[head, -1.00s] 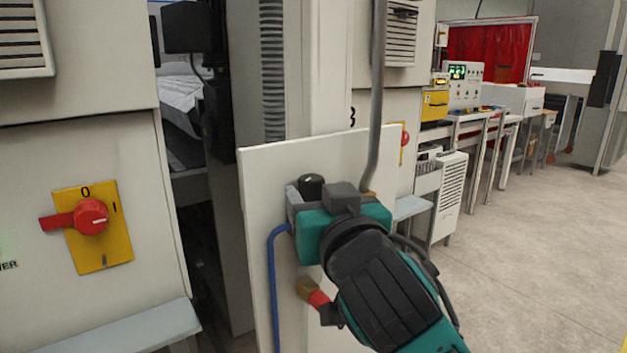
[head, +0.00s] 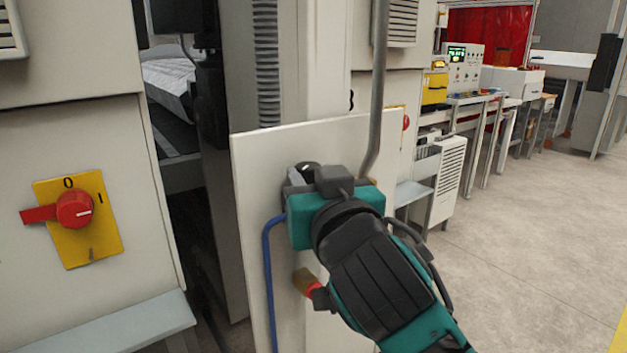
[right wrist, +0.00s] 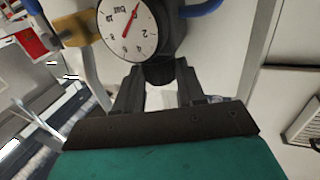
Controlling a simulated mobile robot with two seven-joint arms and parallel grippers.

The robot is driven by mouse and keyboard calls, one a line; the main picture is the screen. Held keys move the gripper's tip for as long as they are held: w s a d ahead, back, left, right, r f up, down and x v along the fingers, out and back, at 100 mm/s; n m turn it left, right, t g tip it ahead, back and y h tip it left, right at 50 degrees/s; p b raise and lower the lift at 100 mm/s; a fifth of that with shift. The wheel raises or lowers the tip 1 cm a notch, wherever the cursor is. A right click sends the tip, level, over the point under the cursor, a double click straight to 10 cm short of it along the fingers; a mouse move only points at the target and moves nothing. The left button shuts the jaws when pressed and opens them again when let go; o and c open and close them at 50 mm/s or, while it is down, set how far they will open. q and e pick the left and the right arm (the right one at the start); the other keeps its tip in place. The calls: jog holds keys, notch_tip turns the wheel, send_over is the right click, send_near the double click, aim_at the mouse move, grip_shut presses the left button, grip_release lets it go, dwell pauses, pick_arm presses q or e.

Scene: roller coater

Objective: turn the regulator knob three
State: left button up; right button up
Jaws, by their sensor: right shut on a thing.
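The regulator's black knob (head: 306,168) is on the pale upright panel beneath the "3" label, mostly hidden behind my right gripper (head: 314,176) in the head view. In the right wrist view, the dark round knob (right wrist: 160,72) sits between the two fingers of my right gripper (right wrist: 160,88), which is shut on it. Beside the knob, a round white pressure gauge (right wrist: 128,28) shows a red needle and the word "bar". My left gripper is not in view.
A blue hose (head: 268,275) runs down the panel (head: 250,190), and a grey pipe (head: 376,100) rises beside my gripper. A brass fitting with red (head: 305,282) is below. A yellow plate with a red switch (head: 75,210) is at left. Open floor (head: 540,230) lies at right.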

jog(key=c, duration=0.4)
jog(key=shift+w+d+n+g+y, duration=0.15)
jog(key=shift+n+g+y, duration=0.3)
jog(key=shift+n+y, duration=0.5)
jog(key=shift+d+n+g+y, duration=0.25)
jog(key=shift+n+g+y, duration=0.25)
jog(key=shift+y, duration=0.75)
jog(key=o, duration=1.1)
